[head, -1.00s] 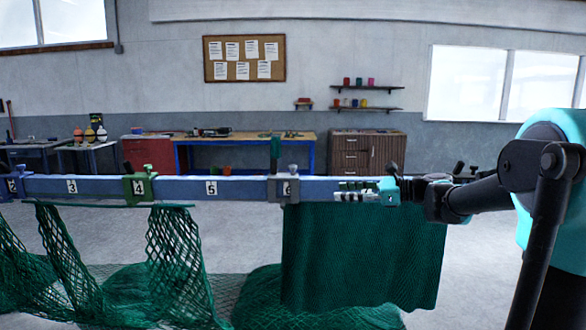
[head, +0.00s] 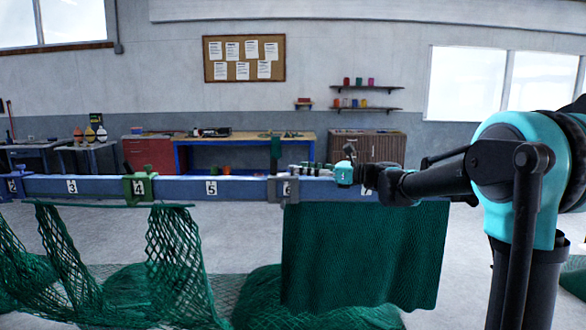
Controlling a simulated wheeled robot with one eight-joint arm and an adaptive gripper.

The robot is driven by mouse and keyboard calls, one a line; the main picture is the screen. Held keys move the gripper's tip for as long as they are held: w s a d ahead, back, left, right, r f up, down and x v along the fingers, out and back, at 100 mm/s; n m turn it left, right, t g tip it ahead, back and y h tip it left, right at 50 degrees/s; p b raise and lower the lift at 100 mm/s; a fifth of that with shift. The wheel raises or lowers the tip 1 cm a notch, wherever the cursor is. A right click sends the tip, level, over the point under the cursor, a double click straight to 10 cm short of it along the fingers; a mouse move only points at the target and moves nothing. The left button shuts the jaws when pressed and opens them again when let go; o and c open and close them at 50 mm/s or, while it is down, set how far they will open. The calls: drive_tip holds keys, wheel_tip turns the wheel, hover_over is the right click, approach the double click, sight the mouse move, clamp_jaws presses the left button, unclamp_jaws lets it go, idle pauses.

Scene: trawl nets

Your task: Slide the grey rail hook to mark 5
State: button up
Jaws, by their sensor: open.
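The grey rail hook (head: 272,190) sits around the blue rail (head: 235,191) at mark 6, with a small knob on top. Mark 5 (head: 211,188) is a white label on the bare rail to its left. A green rail hook (head: 133,187) sits at mark 4, farther left. My gripper (head: 305,169) is open and empty, its fingers pointing left. In the picture it lies just right of the grey hook's knob, at the height of the rail's top edge. I cannot tell the exact gap in depth.
A dark green net panel (head: 365,255) hangs below the rail right of the grey hook. Open green netting (head: 180,260) hangs at the left. The rail between the green and grey hooks is clear. A workbench (head: 250,137) stands at the back wall.

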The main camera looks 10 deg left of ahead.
drive_tip(key=shift+w+a, duration=0.2)
drive_tip(key=shift+a, duration=0.95)
drive_tip(key=shift+w+a, duration=0.15)
drive_tip(key=shift+a, duration=0.95)
clamp_jaws()
